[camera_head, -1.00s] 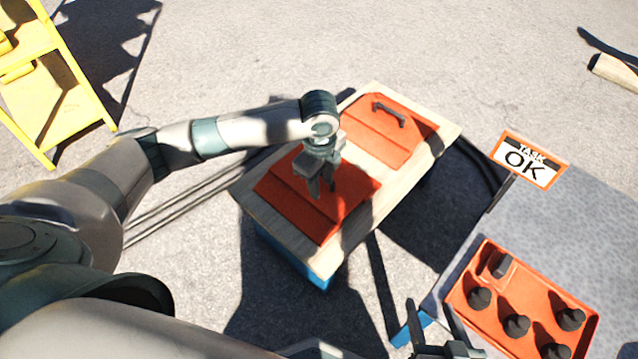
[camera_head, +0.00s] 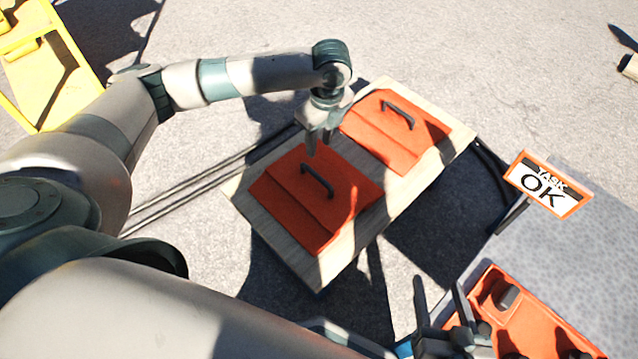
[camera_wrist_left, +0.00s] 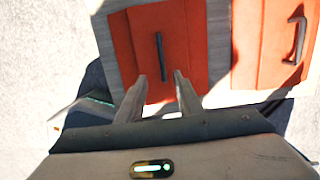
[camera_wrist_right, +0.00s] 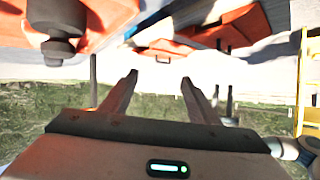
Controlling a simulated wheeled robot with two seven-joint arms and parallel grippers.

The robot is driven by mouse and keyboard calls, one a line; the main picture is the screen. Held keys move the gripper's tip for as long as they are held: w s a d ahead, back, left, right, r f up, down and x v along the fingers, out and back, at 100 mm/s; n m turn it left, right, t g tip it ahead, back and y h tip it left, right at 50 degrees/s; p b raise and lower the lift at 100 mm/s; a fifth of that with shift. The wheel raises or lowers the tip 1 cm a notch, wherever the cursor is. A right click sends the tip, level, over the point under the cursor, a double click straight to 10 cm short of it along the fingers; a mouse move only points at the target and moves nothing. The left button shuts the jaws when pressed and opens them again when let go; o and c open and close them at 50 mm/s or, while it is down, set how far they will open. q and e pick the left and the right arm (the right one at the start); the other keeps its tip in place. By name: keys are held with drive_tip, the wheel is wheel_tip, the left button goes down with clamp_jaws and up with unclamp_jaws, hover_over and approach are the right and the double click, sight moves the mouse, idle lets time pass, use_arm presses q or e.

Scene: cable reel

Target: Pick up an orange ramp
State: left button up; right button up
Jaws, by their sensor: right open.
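Two orange ramps with dark handles lie side by side on a wooden-topped table (camera_head: 330,262). The near ramp (camera_head: 292,205) has its handle (camera_head: 317,182) in plain view; the far ramp (camera_head: 385,145) has its handle (camera_head: 398,113) towards its back edge. My left gripper (camera_head: 318,148) is open and empty above the table, by the back edge of the near ramp. In the left wrist view the near ramp's handle (camera_wrist_left: 160,54) stands beyond and between the open fingers (camera_wrist_left: 160,92). My right gripper (camera_head: 440,305) is open and empty at the bottom, beside the grey table.
A grey table (camera_head: 560,245) at right carries an orange tray (camera_head: 560,333) with black knobs and a "TASK OK" sign (camera_head: 545,187). A yellow ladder-like stand (camera_head: 45,70) is at upper left. Cables run on the ground left of the wooden table.

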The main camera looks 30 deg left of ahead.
use_arm(q)
drive_tip(key=b, duration=0.3)
approach(315, 175)
drive_tip(key=f, duration=0.5)
drive_tip(key=shift+a+f, duration=0.15)
drive_tip(key=shift+a, duration=0.25)
drive_tip(key=shift+w+f, duration=0.1)
drive_tip(key=shift+f, duration=0.1)
use_arm(e)
wheel_tip(315, 175, up, 11)
drive_tip(key=a+t+y, duration=0.2)
drive_tip(key=t, duration=0.4)
drive_tip(key=shift+w+a+t, duration=0.25)
drive_tip(key=shift+t, duration=0.05)
use_arm(q)
drive_tip(key=shift+f, duration=0.15)
